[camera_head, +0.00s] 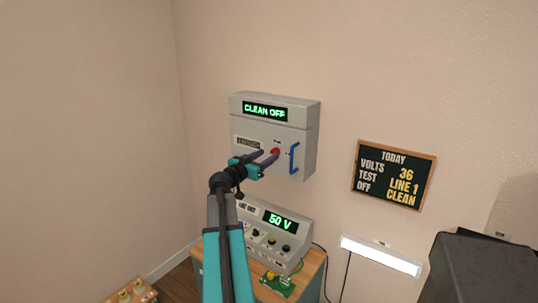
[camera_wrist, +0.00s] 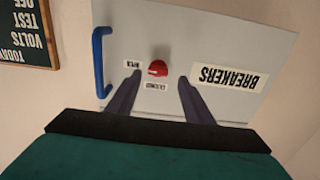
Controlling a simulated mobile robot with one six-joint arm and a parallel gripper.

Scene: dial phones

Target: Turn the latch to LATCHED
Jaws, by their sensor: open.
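In the wrist view, which is upside down, the red latch (camera_wrist: 158,68) shows between and beyond my fingertips. One small label (camera_wrist: 132,64) sits to its left and another (camera_wrist: 156,87) just below it; their print is too small to read surely. Which label the latch points to is unclear. My gripper (camera_head: 269,157) is open and empty in front of the box, its fingers pointing at the latch. Contact with the latch is not visible.
A blue handle (camera_head: 294,158) is beside the latch on the box door, which looks shut. A display (camera_head: 265,111) above reads CLEAN OFF. Below stands a console (camera_head: 262,240) showing 50 V. A notice board (camera_head: 394,175) and a lit lamp (camera_head: 381,256) are at right.

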